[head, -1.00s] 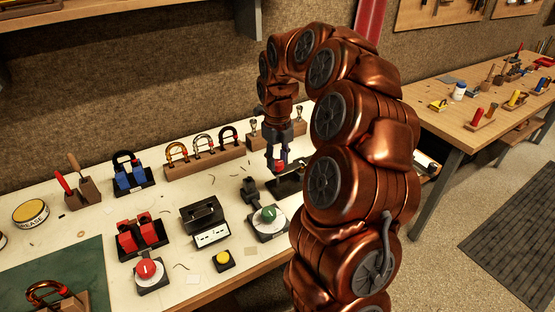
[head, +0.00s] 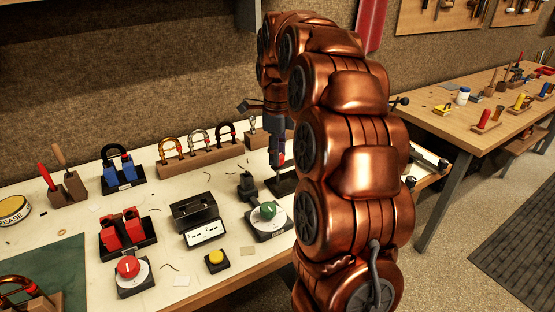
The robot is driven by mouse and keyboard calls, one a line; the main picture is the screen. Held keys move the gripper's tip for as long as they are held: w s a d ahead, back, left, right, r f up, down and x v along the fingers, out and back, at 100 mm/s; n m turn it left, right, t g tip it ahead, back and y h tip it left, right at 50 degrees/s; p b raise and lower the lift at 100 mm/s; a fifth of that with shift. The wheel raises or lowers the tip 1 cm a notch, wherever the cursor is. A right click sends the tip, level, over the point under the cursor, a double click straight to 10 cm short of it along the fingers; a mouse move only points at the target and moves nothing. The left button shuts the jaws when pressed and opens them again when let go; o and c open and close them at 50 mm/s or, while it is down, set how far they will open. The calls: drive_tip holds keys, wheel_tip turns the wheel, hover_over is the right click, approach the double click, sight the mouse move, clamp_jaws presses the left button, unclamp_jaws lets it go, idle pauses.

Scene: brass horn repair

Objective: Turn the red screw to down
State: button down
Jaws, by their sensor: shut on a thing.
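My gripper (head: 276,158) points down at the right part of the cream workbench, partly hidden behind my copper arm. It is shut on the red screw (head: 282,159), of which only a small red patch shows between the fingers. A dark base (head: 284,186) is just below it, partly covered by my arm. I cannot tell which way the screw points.
A green knob on a dial (head: 268,209) and a small black clamp (head: 247,186) stand close left of the gripper.

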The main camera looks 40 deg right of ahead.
drive_tip(key=n+b, duration=0.1)
drive_tip(key=n, duration=0.4)
drive_tip(key=shift+a+f+n, duration=0.1)
drive_tip(key=shift+n, duration=0.3)
drive_tip(key=n+b, duration=0.1)
drive_tip(key=n, duration=1.1)
drive_tip(key=shift+s+n, duration=0.1)
drive_tip(key=shift+n, duration=0.2)
drive_tip(key=n+p, duration=0.1)
drive_tip(key=n, duration=0.7)
drive_tip(key=n+p, duration=0.1)
drive_tip(key=n, duration=0.3)
drive_tip(key=shift+r+n+p, duration=0.25)
drive_tip(key=shift+n+p, duration=0.05)
drive_tip(key=n+p, duration=0.2)
drive_tip(key=n, duration=0.3)
drive_tip(key=shift+n, duration=0.3)
drive_tip(key=n+p, duration=0.3)
drive_tip(key=n, duration=0.3)
drive_tip(key=n+p, duration=0.1)
drive_tip(key=n, duration=0.2)
drive_tip(key=n+p, duration=0.1)
drive_tip(key=n, duration=0.1)
drive_tip(key=shift+d+f+n+p, duration=0.1)
drive_tip(key=shift+d+n+p, duration=0.1)
drive_tip(key=shift+n+p, duration=0.2)
